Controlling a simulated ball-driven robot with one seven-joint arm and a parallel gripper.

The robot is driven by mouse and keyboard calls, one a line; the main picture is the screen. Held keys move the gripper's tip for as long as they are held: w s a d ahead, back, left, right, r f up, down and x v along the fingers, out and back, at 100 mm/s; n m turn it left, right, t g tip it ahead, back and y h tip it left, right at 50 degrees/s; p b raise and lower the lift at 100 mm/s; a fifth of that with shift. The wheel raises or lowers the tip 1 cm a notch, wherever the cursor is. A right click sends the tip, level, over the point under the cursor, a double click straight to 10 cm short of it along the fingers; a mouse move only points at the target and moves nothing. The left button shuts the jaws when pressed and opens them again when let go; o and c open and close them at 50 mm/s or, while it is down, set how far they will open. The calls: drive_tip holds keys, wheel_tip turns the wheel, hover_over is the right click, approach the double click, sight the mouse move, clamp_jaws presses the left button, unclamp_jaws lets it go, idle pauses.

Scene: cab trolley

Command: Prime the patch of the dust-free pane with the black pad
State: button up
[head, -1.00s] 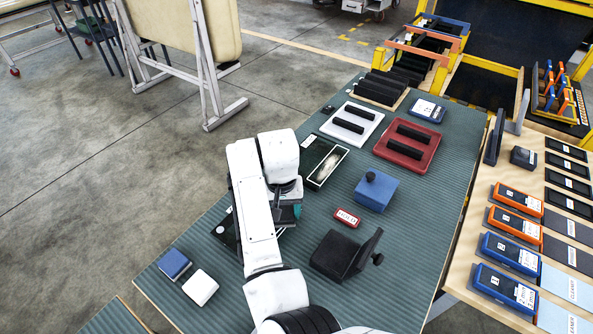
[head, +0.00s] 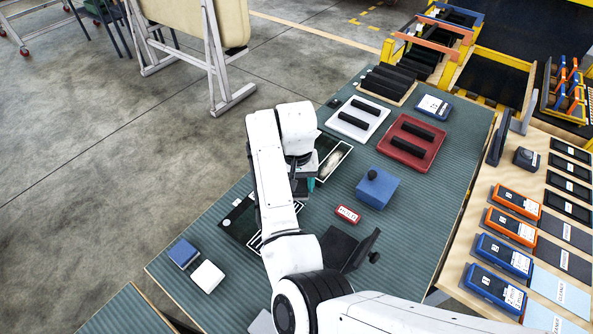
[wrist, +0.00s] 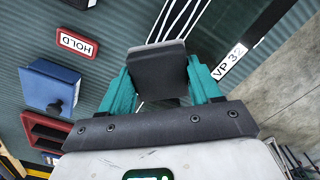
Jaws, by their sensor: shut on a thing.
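My gripper (head: 302,188) is shut on a black pad (wrist: 158,72), held between its teal fingers in the wrist view. In the head view the gripper is over the table between the two dark panes, and my wrist mostly hides the pad. The pane without a dust smudge (head: 238,226) lies at the left, partly hidden under my arm. It bears white outlines, also seen beyond the pad in the wrist view (wrist: 178,18). The other pane (head: 333,161), with a pale smudge, lies behind the gripper. I cannot tell whether the pad touches anything below.
A red "HOLD" sign (head: 348,214), a blue box with a black knob (head: 377,190) and a dark stand (head: 360,248) are right of my arm. White (head: 373,111) and red (head: 430,143) trays lie behind. Blue (head: 183,253) and white (head: 208,276) pads lie front left.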

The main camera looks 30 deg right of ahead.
drive_tip(key=shift+r+p, duration=1.05)
drive_tip(key=shift+r, duration=0.5)
